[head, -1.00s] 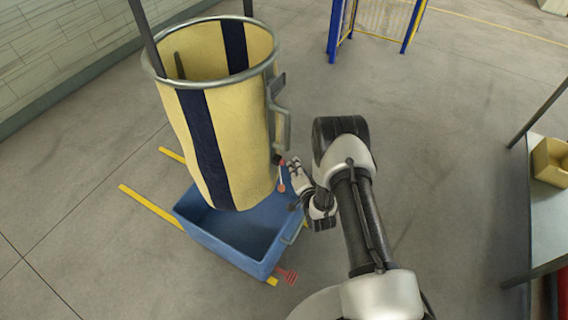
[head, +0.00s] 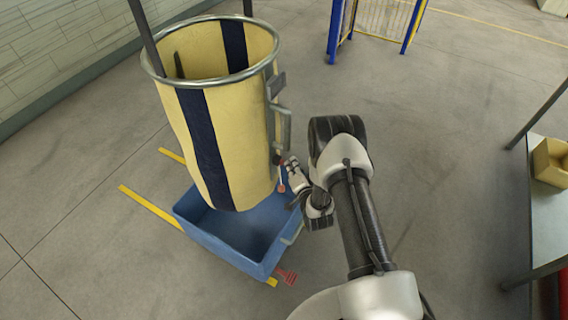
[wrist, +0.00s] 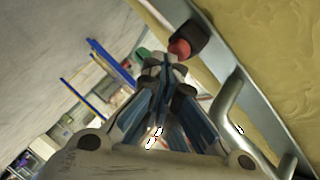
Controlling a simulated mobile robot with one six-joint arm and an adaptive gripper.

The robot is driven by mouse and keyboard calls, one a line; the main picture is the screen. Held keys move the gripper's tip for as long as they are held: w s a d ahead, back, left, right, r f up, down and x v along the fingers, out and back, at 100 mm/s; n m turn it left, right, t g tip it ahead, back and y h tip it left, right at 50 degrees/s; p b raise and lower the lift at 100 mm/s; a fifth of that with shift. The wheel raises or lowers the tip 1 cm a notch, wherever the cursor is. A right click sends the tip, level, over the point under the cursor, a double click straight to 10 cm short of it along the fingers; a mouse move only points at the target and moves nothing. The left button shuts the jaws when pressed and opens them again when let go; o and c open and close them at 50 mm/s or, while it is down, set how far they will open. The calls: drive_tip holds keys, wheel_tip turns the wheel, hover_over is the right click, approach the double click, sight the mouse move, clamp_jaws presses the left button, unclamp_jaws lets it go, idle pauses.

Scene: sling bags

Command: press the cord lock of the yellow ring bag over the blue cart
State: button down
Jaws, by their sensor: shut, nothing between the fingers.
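The yellow ring bag (head: 235,130) with dark blue stripes hangs from a metal ring, its bottom over the blue cart (head: 228,238). A dark cord lock with a red button shows low on the bag's right side in the head view, and in the wrist view the cord lock (wrist: 188,42) has its red button facing my fingertips. My gripper (head: 292,161) is shut and empty, right of the bag. In the wrist view my gripper (wrist: 160,66) has its closed fingertips just short of the red button or at it; I cannot tell whether they touch.
A metal handle (head: 286,125) sticks out from the bag's right side, and this handle (wrist: 232,105) runs close beside my fingers in the wrist view. A blue-posted fence (head: 336,30) stands at the back. A table (head: 548,215) with a box (head: 552,162) is at right.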

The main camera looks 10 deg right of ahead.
drive_tip(key=shift+w+a, duration=0.2)
drive_tip(key=shift+a, duration=0.1)
idle(0.4)
drive_tip(key=shift+d, duration=0.1)
drive_tip(key=shift+s+d, duration=0.6)
drive_tip(key=shift+d, duration=0.1)
drive_tip(key=s+d, duration=0.1)
drive_tip(key=d, duration=0.1)
drive_tip(key=s+d, duration=0.2)
idle(0.3)
idle(0.5)
